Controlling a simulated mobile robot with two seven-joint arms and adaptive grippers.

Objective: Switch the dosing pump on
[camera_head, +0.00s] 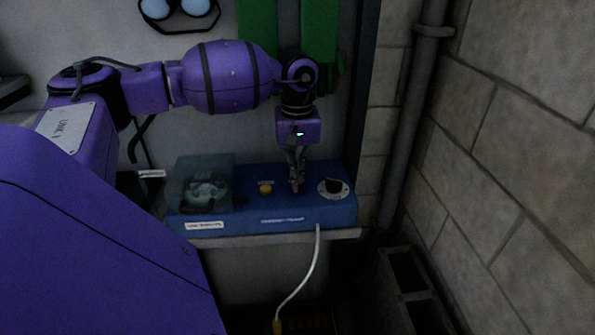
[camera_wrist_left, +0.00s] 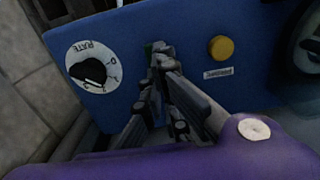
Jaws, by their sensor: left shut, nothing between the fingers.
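The dosing pump (camera_head: 250,220) is a blue box on a narrow shelf against the wall, with a clear cover (camera_head: 203,182) over its left part. A yellow button (camera_head: 265,188) and a black rate dial (camera_head: 334,187) are on its face. In the left wrist view the yellow button (camera_wrist_left: 221,48) and the dial (camera_wrist_left: 90,70) lie on either side of the fingers. My left gripper (camera_head: 297,187) is shut and empty, its tips at the pump face between button and dial. A small green patch (camera_wrist_left: 158,47) shows at the fingertips; the fingers hide what is there. My right gripper is not in view.
A white cable (camera_head: 304,279) hangs from the pump's front. A grey pipe (camera_head: 408,120) and a block wall (camera_head: 500,150) close off the right side. Hollow blocks (camera_head: 408,285) stand low at the right. Green items (camera_head: 318,35) hang above the pump.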

